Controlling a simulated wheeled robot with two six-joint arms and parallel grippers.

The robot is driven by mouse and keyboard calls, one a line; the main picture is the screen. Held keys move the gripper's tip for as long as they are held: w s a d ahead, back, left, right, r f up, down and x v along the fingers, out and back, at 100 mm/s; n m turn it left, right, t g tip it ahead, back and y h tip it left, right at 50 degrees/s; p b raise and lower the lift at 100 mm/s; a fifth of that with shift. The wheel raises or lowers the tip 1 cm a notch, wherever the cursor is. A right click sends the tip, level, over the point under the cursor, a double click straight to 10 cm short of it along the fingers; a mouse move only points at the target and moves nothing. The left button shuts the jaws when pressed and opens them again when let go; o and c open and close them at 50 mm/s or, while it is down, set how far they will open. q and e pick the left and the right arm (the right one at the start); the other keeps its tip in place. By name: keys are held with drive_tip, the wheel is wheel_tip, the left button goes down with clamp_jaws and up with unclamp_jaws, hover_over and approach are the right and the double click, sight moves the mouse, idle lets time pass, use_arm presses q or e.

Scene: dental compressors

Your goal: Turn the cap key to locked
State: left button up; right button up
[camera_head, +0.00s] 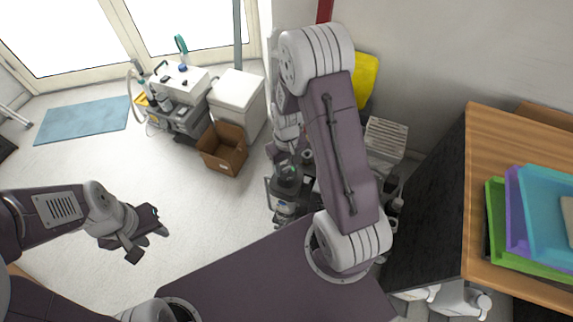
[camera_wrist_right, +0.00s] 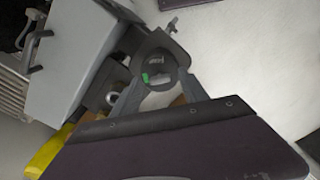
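In the head view, my left gripper (camera_head: 147,243) hangs over open floor at the left. Its fingers look spread apart, with nothing between them. My right arm reaches across the compressors by the wall, and its links hide much of them. In the right wrist view, my right gripper's dark fingers (camera_wrist_right: 160,58) converge close together. A dark, rounded part with a small green mark (camera_wrist_right: 145,77) shows between or behind them. I cannot tell whether this is the cap key or whether the fingers grip it. The key's position is not readable.
A dark compressor unit (camera_head: 284,185) stands on the floor below my right arm. An open cardboard box (camera_head: 222,160), a white cabinet (camera_head: 237,95) and another machine (camera_head: 180,85) stand behind left. A wooden-topped table (camera_head: 485,130) with coloured trays (camera_head: 497,225) is at right.

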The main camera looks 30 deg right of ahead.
drive_tip(key=shift+r, duration=0.15)
wheel_tip(320, 180, up, 9)
drive_tip(key=shift+p, duration=0.45)
